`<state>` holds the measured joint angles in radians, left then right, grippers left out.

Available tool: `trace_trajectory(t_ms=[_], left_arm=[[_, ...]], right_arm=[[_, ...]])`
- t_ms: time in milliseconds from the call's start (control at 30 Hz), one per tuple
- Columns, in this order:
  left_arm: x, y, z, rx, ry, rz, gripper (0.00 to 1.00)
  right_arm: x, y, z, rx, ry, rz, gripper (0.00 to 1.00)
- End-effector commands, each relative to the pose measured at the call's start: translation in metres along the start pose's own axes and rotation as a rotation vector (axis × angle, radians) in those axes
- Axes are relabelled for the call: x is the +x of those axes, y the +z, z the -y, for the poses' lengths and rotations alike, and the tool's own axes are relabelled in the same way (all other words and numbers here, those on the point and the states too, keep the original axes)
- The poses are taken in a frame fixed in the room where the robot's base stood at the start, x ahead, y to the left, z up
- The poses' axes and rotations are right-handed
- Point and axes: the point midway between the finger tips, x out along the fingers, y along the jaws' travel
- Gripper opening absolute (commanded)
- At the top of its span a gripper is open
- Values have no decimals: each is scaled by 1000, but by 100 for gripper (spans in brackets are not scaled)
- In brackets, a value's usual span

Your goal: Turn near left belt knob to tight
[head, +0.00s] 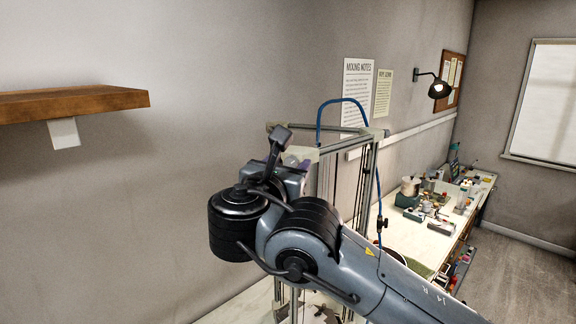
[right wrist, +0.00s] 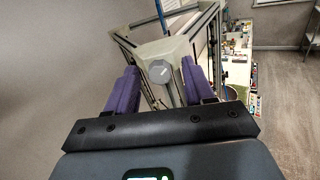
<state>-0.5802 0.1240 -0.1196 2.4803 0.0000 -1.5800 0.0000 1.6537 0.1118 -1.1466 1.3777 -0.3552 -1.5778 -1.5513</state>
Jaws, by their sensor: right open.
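The near left belt knob (right wrist: 160,73) is a grey disc with a short light mark slanting up to the right. It sits on the outer face of a pale corner bracket (right wrist: 176,50) of the tall delta frame, which also shows in the head view (head: 302,154). My right gripper (right wrist: 158,80) is open, with one purple finger on each side of the knob and bracket. I cannot tell if either finger touches. In the head view my right gripper (head: 290,160) is at this corner, mostly hidden by my wrist, and the knob is hidden there. My left gripper is not in view.
A wooden shelf (head: 75,102) juts from the wall at upper left. A blue tube (head: 343,101) arches over the frame. A long white bench (head: 420,240) with tools and small containers runs along the wall at right. Floor is open beyond it.

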Motion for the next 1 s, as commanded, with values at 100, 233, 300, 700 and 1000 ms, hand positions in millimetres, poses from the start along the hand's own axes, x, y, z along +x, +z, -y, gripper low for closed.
trace_trajectory(t_ms=[100,233,300,700,1000], left_arm=[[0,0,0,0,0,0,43],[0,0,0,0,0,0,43],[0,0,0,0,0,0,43],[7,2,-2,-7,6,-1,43],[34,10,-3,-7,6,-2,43]], right_arm=[[0,0,0,0,0,0,42],[0,0,0,0,0,0,22],[0,0,0,0,0,0,12],[0,-2,0,37,0,1,0],[-1,-5,0,214,1,7,0]])
